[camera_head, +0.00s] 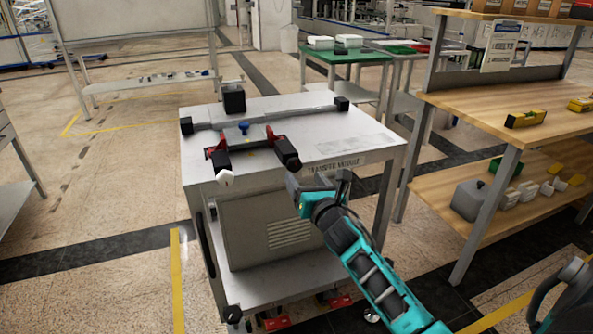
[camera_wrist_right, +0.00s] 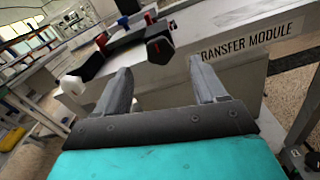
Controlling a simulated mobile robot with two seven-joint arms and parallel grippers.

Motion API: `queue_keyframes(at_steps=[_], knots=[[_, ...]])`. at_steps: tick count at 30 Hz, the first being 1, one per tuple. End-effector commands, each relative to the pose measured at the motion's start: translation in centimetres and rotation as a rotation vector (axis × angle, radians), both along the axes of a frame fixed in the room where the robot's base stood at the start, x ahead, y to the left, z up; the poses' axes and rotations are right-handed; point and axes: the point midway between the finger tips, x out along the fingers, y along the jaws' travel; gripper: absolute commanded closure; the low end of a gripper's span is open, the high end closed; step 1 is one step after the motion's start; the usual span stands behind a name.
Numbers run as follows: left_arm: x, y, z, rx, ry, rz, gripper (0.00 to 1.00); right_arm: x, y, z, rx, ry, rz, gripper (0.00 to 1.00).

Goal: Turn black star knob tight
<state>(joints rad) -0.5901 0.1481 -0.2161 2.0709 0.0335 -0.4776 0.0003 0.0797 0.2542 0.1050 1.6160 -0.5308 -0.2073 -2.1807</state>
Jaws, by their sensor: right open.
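A black knob (camera_head: 293,164), apparently the star knob, sits on the end of a short dark bar at the front edge of the transfer module cart (camera_head: 345,123). In the right wrist view the black knob (camera_wrist_right: 160,50) has an angular outline and shows beyond and between the fingertips. My right gripper (camera_head: 318,182) is open and empty, just right of and below the knob, apart from it. Its two grey fingers also show in the wrist view (camera_wrist_right: 160,70).
A white knob (camera_head: 225,178) sits left of the black one. A blue knob (camera_head: 244,127), red brackets (camera_head: 217,153) and a long crossbar (camera_head: 290,112) lie behind. A wooden workbench (camera_head: 470,100) stands right; open floor lies left.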

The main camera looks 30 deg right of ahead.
Motion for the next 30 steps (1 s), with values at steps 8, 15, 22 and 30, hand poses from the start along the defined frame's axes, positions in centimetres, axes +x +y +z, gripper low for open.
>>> queue_keyframes(at_steps=[8,15,22,30], knots=[[0.0,-0.1,-1.2,-0.003,0.003,0.002,0.30,4.4,-1.1,-0.1,0.003,-0.001,-0.001,0.30],[-0.1,0.0,-1.6,-0.002,0.005,0.003,0.30,6.1,-1.5,-0.1,0.002,0.000,0.000,0.30],[-0.2,0.1,-1.7,0.004,0.006,-0.001,0.30,6.3,-1.5,0.0,0.002,0.000,0.000,0.30],[-0.2,0.2,-1.7,0.009,0.006,-0.004,0.30,6.3,-1.5,0.0,0.002,0.000,0.000,0.47]])
